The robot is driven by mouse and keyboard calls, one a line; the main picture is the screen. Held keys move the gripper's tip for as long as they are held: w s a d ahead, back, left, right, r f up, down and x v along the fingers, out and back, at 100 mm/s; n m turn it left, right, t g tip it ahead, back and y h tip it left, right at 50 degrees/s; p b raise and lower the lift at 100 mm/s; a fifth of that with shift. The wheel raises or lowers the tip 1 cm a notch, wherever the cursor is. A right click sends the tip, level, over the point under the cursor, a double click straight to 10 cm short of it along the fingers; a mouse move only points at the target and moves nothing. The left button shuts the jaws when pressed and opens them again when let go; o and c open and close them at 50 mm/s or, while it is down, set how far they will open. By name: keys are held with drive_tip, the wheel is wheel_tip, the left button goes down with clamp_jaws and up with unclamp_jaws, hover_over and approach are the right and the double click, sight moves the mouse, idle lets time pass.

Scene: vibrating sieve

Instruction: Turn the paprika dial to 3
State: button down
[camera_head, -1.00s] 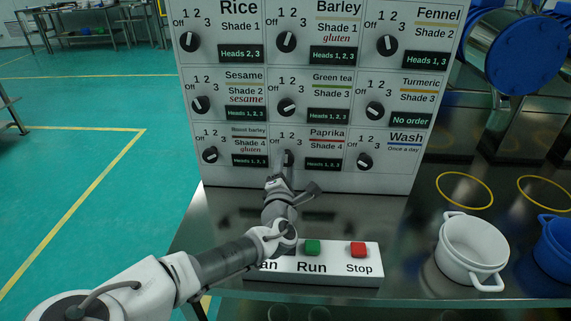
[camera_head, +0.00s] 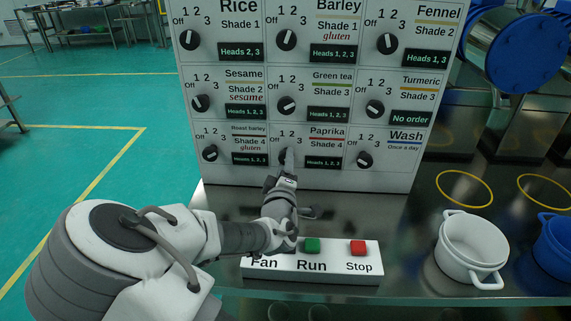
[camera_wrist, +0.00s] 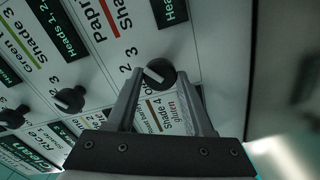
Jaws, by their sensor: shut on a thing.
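The paprika dial (camera_head: 287,155) is the black round knob in the middle of the panel's bottom row, left of the Paprika label (camera_head: 327,133). My gripper (camera_head: 287,164) reaches up to it from below and partly hides it. In the wrist view the dial (camera_wrist: 158,75) sits between the tips of my gripper (camera_wrist: 160,88), which is shut on it. A pale pointer line on its face slants up-left, toward the 2 and 3 marks; I cannot tell exactly which. The Off and 1 marks are mostly hidden in that view.
Similar dials surround it, including the roast barley dial (camera_head: 210,153) and the wash dial (camera_head: 364,159). A button box (camera_head: 330,271) with green and red buttons stands below, close to my arm. A white pot (camera_head: 472,247) is at the right.

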drive_tip(key=shift+r+m, duration=0.1)
drive_tip(key=shift+m, duration=0.5)
drive_tip(key=shift+c, duration=1.4)
unclamp_jaws()
drive_tip(key=s+p, duration=0.2)
drive_tip(key=s, duration=0.3)
drive_tip(key=s+p, duration=0.3)
drive_tip(key=s, duration=0.2)
drive_tip(key=s+p, duration=0.2)
drive_tip(key=s, duration=0.3)
drive_tip(key=shift+s+a+r, duration=0.2)
drive_tip(key=shift+s+a, duration=0.15)
drive_tip(key=shift+s+f+p, duration=0.25)
drive_tip(key=shift+s+p, duration=0.55)
drive_tip(key=shift+p, duration=0.2)
